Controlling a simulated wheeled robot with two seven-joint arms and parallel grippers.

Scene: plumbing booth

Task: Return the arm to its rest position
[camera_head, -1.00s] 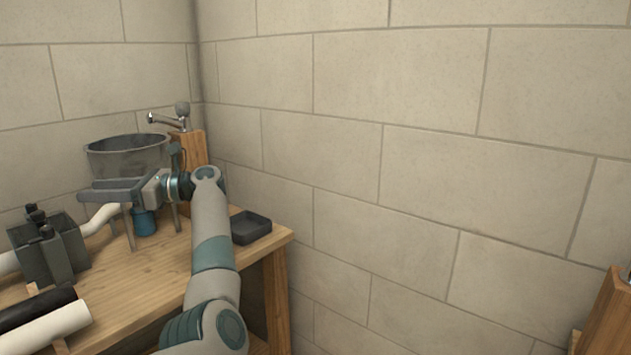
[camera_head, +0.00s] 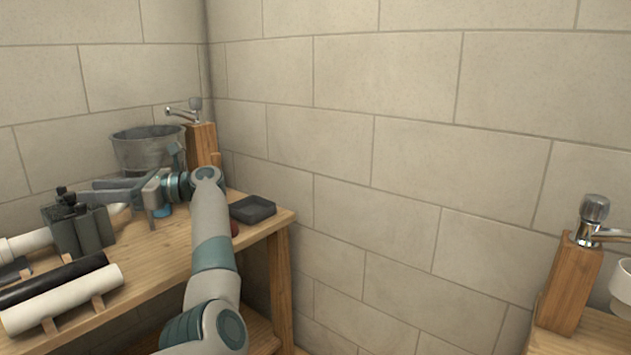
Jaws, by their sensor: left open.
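My left arm (camera_head: 213,250) reaches in from the bottom over the right part of the wooden workbench. Its gripper (camera_head: 118,190) points left above the bench, open, with nothing visible between its fingers. It is in front of and below the grey metal basin (camera_head: 148,150) and just right of the dark clamp block. Whether its fingers are clear of the block is hard to tell. My right gripper is not in view.
The bench (camera_head: 150,265) holds a dark clamp block (camera_head: 78,228) with a white pipe (camera_head: 28,243), a black pipe (camera_head: 50,281) and a white pipe on wooden rests, and a dark tray (camera_head: 252,209). A tap on a wooden post (camera_head: 201,145) stands behind. Another post with a tap (camera_head: 571,280) stands at right.

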